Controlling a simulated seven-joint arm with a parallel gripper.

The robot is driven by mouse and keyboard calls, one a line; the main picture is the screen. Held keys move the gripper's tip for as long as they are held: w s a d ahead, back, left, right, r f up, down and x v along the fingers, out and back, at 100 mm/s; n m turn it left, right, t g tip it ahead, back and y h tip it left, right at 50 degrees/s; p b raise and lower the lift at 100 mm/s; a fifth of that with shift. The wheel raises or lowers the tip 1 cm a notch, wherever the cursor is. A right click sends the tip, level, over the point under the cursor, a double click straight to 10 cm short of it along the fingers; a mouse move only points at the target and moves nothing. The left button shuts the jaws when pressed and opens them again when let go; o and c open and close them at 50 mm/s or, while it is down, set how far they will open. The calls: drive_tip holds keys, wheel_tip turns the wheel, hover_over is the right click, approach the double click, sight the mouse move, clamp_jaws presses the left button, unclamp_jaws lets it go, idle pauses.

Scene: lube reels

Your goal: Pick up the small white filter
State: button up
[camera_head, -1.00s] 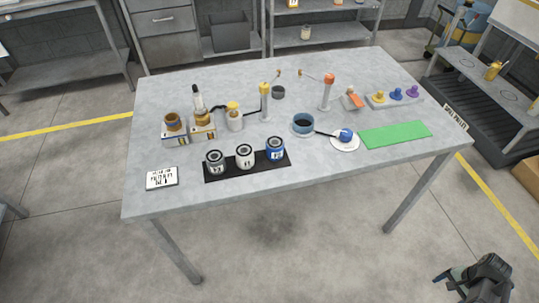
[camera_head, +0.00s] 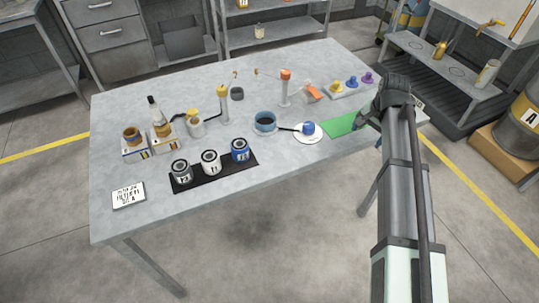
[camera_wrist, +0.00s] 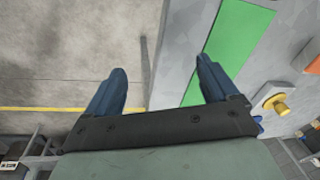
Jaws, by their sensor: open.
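The small white filter (camera_head: 210,162) is a can with a dark top. It stands upright in the middle of a black tray (camera_head: 183,186) near the front edge of the table, between a dark grey can (camera_head: 181,173) and a blue can (camera_head: 240,151). My gripper (camera_head: 362,123) is well to the right of it, by the green mat (camera_head: 341,125). In the wrist view my gripper (camera_wrist: 160,72) has its two blue fingers apart with nothing between them. The white filter does not show in the wrist view.
A white label card (camera_head: 128,194) lies left of the tray. Behind the tray are bottles (camera_head: 157,117), a yellow-topped post (camera_head: 223,104) and a blue cup (camera_head: 265,122). A white plate (camera_head: 308,137) holds a blue piece. The table's front strip is bare.

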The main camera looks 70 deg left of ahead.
drive_tip(key=s+a+r+n, duration=0.1)
drive_tip(key=s+a+r, duration=0.15)
drive_tip(key=s, duration=0.55)
drive_tip(key=s+a+r+n, duration=0.1)
drive_tip(key=s+a+r, duration=0.1)
drive_tip(key=s+a, duration=0.35)
drive_tip(key=s+a+r+n, duration=0.1)
drive_tip(key=s+a+r, duration=0.1)
drive_tip(key=s, duration=0.7)
wheel_tip(320, 180, up, 6)
drive_tip(key=n+h, duration=0.2)
drive_tip(key=n, duration=0.1)
hover_over(209, 155)
wheel_tip(209, 155, down, 13)
drive_tip(key=shift+d+f, duration=0.1)
drive_tip(key=c, duration=1.2)
